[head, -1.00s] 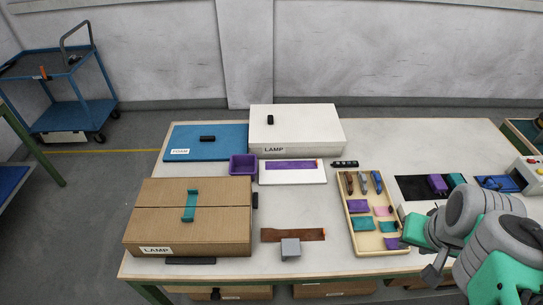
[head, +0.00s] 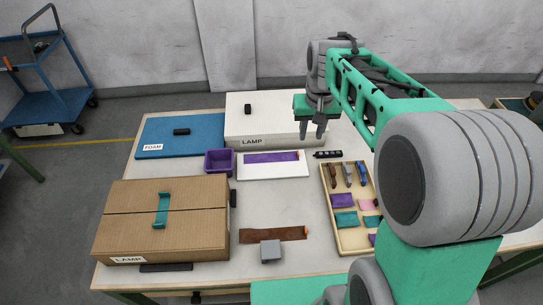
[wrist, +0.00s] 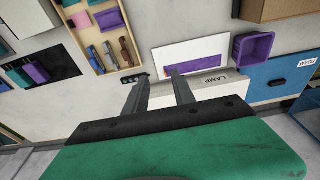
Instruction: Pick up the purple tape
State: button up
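A long flat purple strip (head: 270,157), the likeliest purple tape, lies on a white board (head: 250,172) in front of the white LAMP box. It has an orange end at its right. In the wrist view the strip (wrist: 192,57) lies ahead of the fingertips. My gripper (head: 312,135) is open and empty, raised near the right front corner of the white box. In the wrist view its two fingers (wrist: 161,80) stand apart with nothing between them. A purple block (wrist: 37,73) also shows on a black mat.
A purple bin (head: 221,161) stands left of the board, a black strip-like object (head: 328,154) right of it. A wooden tray (head: 348,240) holds tools and coloured pieces. A brown strip (head: 250,234) lies in front, near a grey block (head: 271,250). A cardboard box (head: 200,250) stands left.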

jog(key=g, duration=0.2)
send_near(298, 152)
jog(key=shift+s+a+f, duration=0.1)
jog(key=shift+s+f, duration=0.1)
jog(key=shift+s, duration=0.1)
notch_tip(298, 152, down, 8)
jog(key=p, duration=0.2)
jog(key=shift+w+f+p, duration=0.1)
jog(key=shift+f+p, duration=0.05)
jog(key=shift+p, duration=0.15)
jog(key=shift+c, duration=0.4)
grip_shut()
